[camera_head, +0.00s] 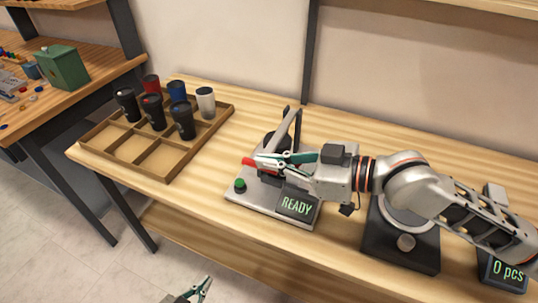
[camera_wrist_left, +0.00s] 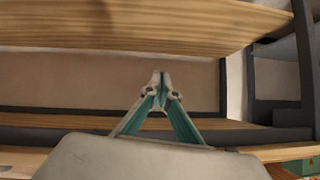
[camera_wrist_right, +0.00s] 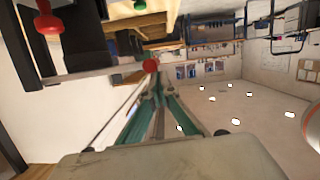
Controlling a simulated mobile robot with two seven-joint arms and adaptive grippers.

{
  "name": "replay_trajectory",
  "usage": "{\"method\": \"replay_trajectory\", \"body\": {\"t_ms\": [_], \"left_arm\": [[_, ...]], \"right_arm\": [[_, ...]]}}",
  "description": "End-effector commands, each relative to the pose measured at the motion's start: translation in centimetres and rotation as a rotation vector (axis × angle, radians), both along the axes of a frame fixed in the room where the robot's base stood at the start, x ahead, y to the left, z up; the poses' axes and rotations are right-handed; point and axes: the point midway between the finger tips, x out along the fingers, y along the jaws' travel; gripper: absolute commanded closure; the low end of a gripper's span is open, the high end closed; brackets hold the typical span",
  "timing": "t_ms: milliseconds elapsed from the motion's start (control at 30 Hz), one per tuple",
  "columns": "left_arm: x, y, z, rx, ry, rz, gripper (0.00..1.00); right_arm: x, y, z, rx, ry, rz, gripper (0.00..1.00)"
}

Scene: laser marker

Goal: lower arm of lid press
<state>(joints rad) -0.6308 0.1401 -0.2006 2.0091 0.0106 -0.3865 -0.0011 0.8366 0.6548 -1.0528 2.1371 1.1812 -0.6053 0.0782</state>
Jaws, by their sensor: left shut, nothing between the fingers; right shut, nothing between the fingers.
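The lid press (camera_head: 232,198) is a grey plate with a green button (camera_head: 240,185) and a display (camera_head: 297,204) reading READY. Its grey metal bars (camera_head: 284,127) stand slanted above a black part. A red knob (camera_head: 248,161) shows at the fingertips of my right gripper (camera_head: 258,160), which is shut and empty over the press. In the right wrist view a red knob (camera_wrist_right: 151,65) is right at the shut fingertips; I cannot tell if they touch. The right gripper and arm hide part of the press. My left gripper (camera_head: 207,283) is shut and empty, low in front of the bench.
A wooden tray (camera_head: 107,161) with several lidded cups stands left of the press. A dark machine (camera_head: 404,244) with a round plate stands right, partly under my right arm. A counter (camera_head: 507,271) reads 0 pcs. Bare bench lies between tray and press.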

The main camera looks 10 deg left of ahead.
Motion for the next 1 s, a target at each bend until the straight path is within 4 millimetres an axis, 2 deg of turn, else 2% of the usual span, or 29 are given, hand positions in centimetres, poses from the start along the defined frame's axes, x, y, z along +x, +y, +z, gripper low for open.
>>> {"method": "replay_trajectory", "body": {"t_ms": [467, 700, 933, 1000], "left_arm": [[0.1, 0.0, 0.2, 0.0, -0.001, 0.0, 1.0], [0.5, -0.3, 2.2, -0.015, -0.011, 0.003, 1.0], [-0.4, -0.8, 4.1, -0.031, 0.005, 0.002, 1.0], [-0.8, -0.9, 3.0, -0.036, 0.012, 0.004, 1.0]], "right_arm": [[0.0, 0.0, 0.1, 0.0, 0.0, 0.0, 1.0], [-0.2, 0.2, 2.3, 0.001, -0.007, -0.002, 1.0], [-0.3, 0.6, 4.8, 0.0, -0.002, -0.009, 1.0], [-0.8, -1.2, 4.3, -0.003, -0.002, -0.011, 1.0]]}}
